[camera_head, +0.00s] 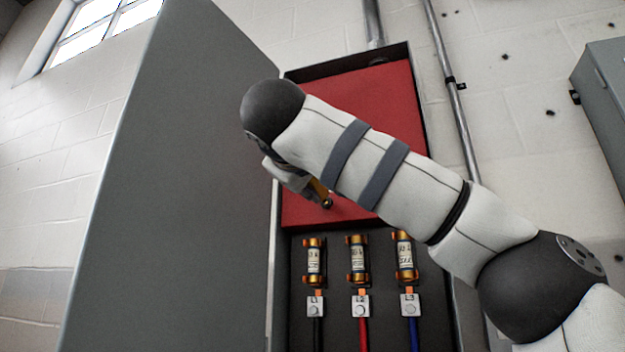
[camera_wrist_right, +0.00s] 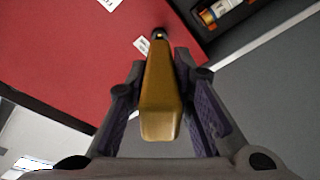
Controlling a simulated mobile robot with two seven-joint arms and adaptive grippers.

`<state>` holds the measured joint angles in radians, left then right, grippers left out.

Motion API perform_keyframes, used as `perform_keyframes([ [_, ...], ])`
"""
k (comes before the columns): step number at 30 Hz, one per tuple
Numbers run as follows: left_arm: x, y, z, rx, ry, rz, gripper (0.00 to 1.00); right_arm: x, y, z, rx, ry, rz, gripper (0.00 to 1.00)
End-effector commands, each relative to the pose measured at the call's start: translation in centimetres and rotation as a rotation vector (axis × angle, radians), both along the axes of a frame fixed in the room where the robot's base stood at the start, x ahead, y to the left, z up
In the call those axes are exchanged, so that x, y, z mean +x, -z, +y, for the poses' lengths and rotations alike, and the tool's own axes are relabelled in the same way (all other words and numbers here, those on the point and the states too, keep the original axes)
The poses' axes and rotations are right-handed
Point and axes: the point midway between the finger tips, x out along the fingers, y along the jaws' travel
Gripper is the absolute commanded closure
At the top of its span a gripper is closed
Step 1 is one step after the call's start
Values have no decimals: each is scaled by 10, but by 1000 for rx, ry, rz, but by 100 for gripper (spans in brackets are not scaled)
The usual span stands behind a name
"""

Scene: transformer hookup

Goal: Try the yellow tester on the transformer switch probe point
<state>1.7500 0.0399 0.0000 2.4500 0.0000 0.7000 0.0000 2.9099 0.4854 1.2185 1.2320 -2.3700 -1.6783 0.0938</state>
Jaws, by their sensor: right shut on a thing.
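The yellow tester (camera_wrist_right: 160,95) is shut between the two fingers of my right gripper (camera_wrist_right: 161,66). It points away from the wrist, and its dark tip lies over the red panel (camera_wrist_right: 75,45) beside a small white label (camera_wrist_right: 142,45). In the head view the tester (camera_head: 319,191) shows partly below my right forearm, in front of the red panel (camera_head: 400,100) of the open cabinet. My right gripper (camera_head: 297,178) is partly hidden by its own arm. I cannot pick out the probe point, or tell whether the tip touches anything. My left gripper is not in view.
Below the red panel stand three fuses (camera_head: 358,258) with black, red and blue cables (camera_head: 363,333). A large grey cabinet door (camera_head: 180,180) stands open at the left. A grey box (camera_head: 605,100) hangs on the right wall. A conduit (camera_head: 455,100) runs beside the cabinet.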

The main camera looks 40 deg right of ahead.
Motion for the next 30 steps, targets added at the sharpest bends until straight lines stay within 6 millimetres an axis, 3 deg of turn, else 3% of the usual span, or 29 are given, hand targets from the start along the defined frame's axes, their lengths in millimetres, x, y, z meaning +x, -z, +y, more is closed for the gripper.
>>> perform_keyframes([
  [30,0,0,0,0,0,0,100,4,-1,-8,-1,0,-2,100],
])
